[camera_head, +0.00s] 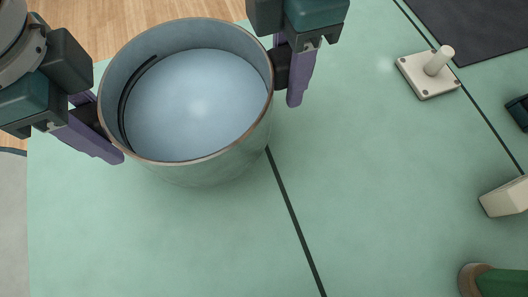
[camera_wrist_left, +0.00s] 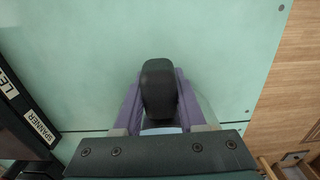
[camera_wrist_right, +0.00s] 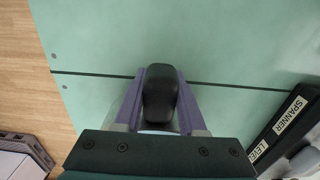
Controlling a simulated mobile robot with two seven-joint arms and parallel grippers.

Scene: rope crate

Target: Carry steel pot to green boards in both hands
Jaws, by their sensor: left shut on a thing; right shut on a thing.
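The steel pot (camera_head: 207,168) is at the upper left of the head view, upright or nearly so, over the green boards (camera_head: 215,240). Its inside is empty apart from a dark curved line along the left inner wall. My left gripper (camera_head: 92,121) is shut on the pot's left black handle (camera_wrist_left: 159,88), which shows between the purple fingers in the left wrist view. My right gripper (camera_head: 286,68) is shut on the right black handle (camera_wrist_right: 160,95). The pot's underside is hidden, so I cannot tell whether it touches the boards.
To the right are a cream plate with a peg (camera_head: 428,76), a cream block (camera_head: 506,197) and a green-handled thing (camera_head: 500,281). A dark mat (camera_head: 475,25) lies at the upper right. Dark labelled edges (camera_wrist_right: 288,125) show in the wrist views. The boards in front of the pot are clear.

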